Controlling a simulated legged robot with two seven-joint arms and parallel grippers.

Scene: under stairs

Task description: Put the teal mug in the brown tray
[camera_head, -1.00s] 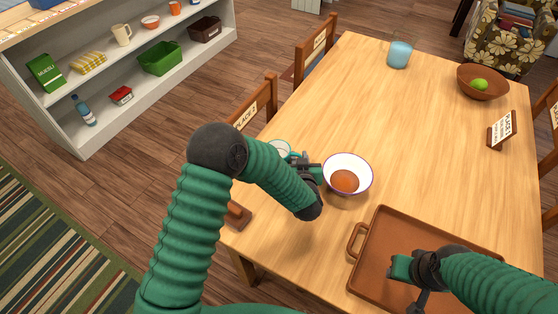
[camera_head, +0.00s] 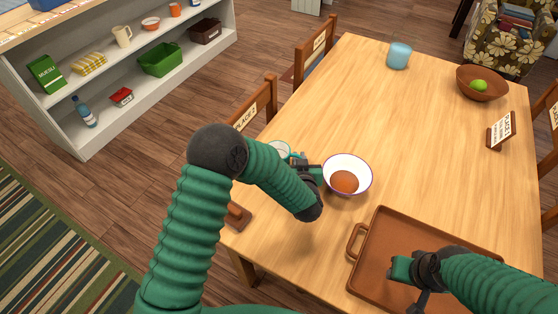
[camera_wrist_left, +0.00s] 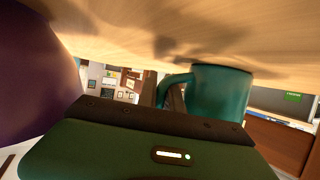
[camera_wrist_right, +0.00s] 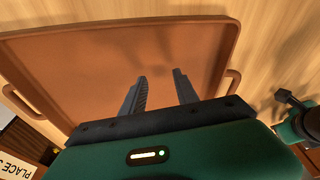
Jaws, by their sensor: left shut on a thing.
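The teal mug (camera_head: 279,150) is at the left edge of the table, partly hidden behind my left arm. In the left wrist view the mug (camera_wrist_left: 220,92) shows its handle towards my fingers, close to the tabletop. My left gripper (camera_head: 297,159) is shut on the mug at its handle; the fingers are mostly hidden. The brown tray (camera_head: 378,244) lies at the near right of the table, its visible floor empty. My right gripper (camera_wrist_right: 161,90) is over the tray, its two fingers apart with nothing between them.
A white bowl (camera_head: 361,163) with a brown round thing inside stands just right of my left gripper. A blue glass (camera_head: 399,55), a brown bowl (camera_head: 482,82) with a green fruit and a place sign (camera_head: 501,130) are farther off. The table's middle is clear.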

